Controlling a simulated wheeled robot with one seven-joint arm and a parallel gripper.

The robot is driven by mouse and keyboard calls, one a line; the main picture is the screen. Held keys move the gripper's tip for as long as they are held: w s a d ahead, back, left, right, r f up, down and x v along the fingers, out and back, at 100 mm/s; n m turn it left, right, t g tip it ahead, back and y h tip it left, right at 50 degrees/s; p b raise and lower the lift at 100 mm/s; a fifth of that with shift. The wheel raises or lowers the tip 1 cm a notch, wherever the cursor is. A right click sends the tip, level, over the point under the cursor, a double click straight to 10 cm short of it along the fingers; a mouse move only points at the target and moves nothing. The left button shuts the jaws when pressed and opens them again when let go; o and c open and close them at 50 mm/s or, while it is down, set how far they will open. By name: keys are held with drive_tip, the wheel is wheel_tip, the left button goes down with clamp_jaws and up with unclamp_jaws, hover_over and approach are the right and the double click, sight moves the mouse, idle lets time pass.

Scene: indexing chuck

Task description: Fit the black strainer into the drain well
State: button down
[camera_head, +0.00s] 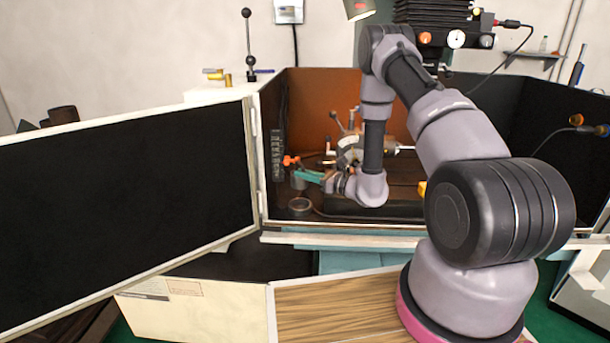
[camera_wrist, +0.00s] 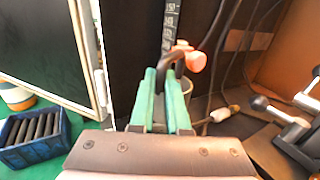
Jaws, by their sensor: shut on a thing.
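My gripper (camera_head: 308,176) is inside the machine enclosure at its left side, its teal fingers reaching left. In the wrist view the gripper (camera_wrist: 162,78) is closed on a dark piece with a curved black part (camera_wrist: 165,68) at the fingertips. I take this for the black strainer; most of it is hidden between the fingers, and its lower shape cannot be told. A round ring-like opening (camera_head: 300,205), seemingly the drain well, lies in the enclosure floor at the front left, below and slightly left of the gripper in the head view. The wrist view does not show it clearly.
An orange knob (camera_wrist: 196,61) and black hose are close by the fingertips. A grey cylinder (camera_head: 299,181) shows just below them. The open door panel (camera_head: 125,200) stands left. The chuck machinery (camera_head: 350,150) is behind the arm. A blue crate (camera_wrist: 36,138) stands outside.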

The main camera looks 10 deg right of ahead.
drive_tip(key=shift+f, duration=2.85)
drive_tip(key=shift+f, duration=2.05)
drive_tip(key=c, duration=0.8)
unclamp_jaws()
drive_tip(key=v, duration=1.1)
